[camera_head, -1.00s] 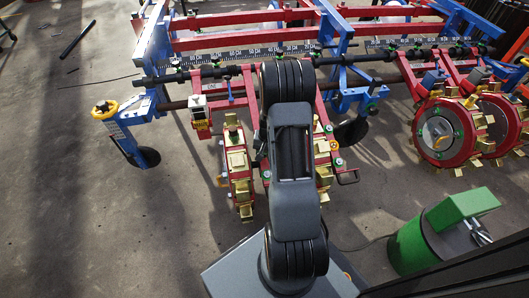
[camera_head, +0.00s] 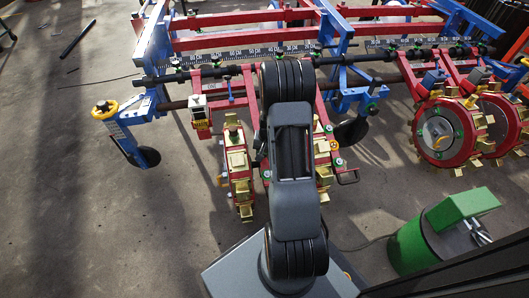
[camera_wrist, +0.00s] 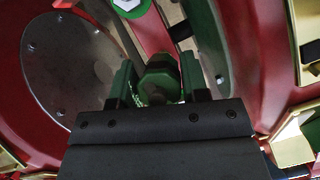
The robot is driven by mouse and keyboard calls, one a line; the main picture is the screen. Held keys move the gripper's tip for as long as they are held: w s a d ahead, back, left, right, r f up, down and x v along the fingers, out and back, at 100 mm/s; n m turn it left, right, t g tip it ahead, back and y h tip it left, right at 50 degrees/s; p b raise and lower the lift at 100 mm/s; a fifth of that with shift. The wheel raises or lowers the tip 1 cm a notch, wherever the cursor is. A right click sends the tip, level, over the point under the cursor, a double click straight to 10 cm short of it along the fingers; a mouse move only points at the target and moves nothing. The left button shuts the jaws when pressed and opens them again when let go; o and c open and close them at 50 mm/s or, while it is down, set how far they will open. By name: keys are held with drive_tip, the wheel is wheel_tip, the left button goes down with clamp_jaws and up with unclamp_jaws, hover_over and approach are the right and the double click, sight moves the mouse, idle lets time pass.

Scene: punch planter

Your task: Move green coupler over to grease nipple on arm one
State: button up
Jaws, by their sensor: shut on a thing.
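In the wrist view, my gripper (camera_wrist: 157,85) is shut on the green coupler (camera_wrist: 160,78), a faceted green piece between the two dark fingers. A dark and green shaft-like part runs up beyond the coupler, between the red wheel plates. I cannot make out a grease nipple; if it is there, the coupler and fingers may hide it. I cannot tell whether the coupler touches anything ahead of it. In the head view my own arm covers the gripper and coupler, in front of the red punch wheel (camera_head: 238,165) with gold cups.
Red wheel plates (camera_wrist: 75,65) stand close on both sides of my gripper. Another pair of red punch wheels (camera_head: 440,135) is at the right. A green drum-shaped unit (camera_head: 408,248) stands on the floor at lower right. The floor at left is mostly clear.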

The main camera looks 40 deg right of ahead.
drive_tip(key=shift+w+d+f+b, duration=0.1)
drive_tip(key=shift+w+f+b, duration=0.15)
drive_tip(key=shift+f+b, duration=0.3)
drive_tip(key=shift+w+d+f+b, duration=0.1)
drive_tip(key=shift+w+f+b, duration=0.2)
drive_tip(key=shift+f, duration=0.45)
drive_tip(key=shift+s, duration=0.1)
drive_tip(key=o, duration=1.2)
drive_tip(key=shift+r, duration=0.1)
drive_tip(key=s+a+r+n+p, duration=0.1)
drive_tip(key=a+r+p, duration=0.2)
drive_tip(key=r+p, duration=0.9)
drive_tip(key=a+r+n+p, duration=0.1)
drive_tip(key=a+r+p, duration=0.3)
drive_tip(key=r, duration=1.6)
drive_tip(key=s+a+r+n+t+p, duration=0.1)
drive_tip(key=s+a+r+n+p, duration=0.1)
drive_tip(key=s+a+r+p, duration=0.2)
drive_tip(key=s+a+r+n+t+p, duration=0.1)
drive_tip(key=s+a+r+p, duration=0.3)
drive_tip(key=r+p, duration=0.6)
drive_tip(key=s+a+r+n+t+h+p, duration=0.1)
drive_tip(key=s+a+r+n+p, duration=0.2)
drive_tip(key=r, duration=1.5)
drive_tip(key=shift+s+a+n+p, duration=0.2)
drive_tip(key=shift+s+a+p, duration=0.35)
drive_tip(key=shift+a+p, duration=0.6)
drive_tip(key=shift+s+a+n+p, duration=0.2)
drive_tip(key=shift+s+a+p, duration=0.4)
drive_tip(key=shift+p, duration=0.85)
